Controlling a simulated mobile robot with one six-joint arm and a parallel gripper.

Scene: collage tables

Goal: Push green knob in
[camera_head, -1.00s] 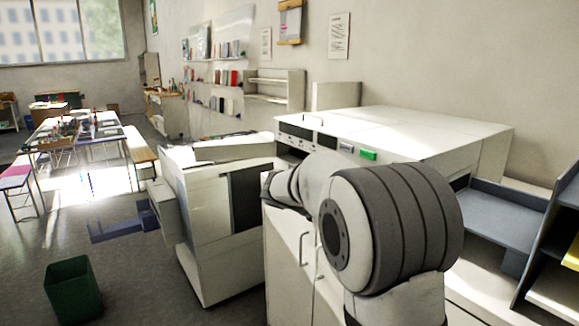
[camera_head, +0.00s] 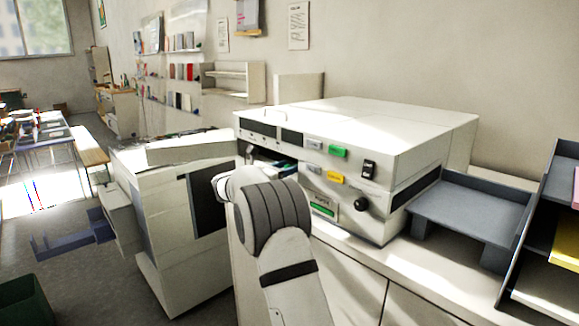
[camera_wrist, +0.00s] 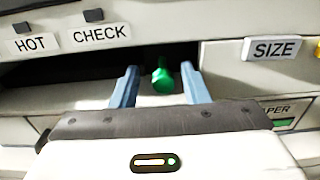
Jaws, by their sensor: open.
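The green knob (camera_wrist: 162,79) shows in the wrist view, sticking out in a dark slot on the front of the white machine (camera_head: 372,122). My gripper (camera_wrist: 159,69) is open, with one blue finger on each side of the knob. A gap shows between the knob and each finger, and nothing is held. I cannot tell how far the fingertips are from the machine. In the head view my arm hides the gripper and I cannot make out the knob.
Labels HOT (camera_wrist: 30,43), CHECK (camera_wrist: 101,35) and SIZE (camera_wrist: 272,49) surround the slot. A grey tray (camera_head: 470,212) stands at right, a white cabinet (camera_head: 185,215) at left.

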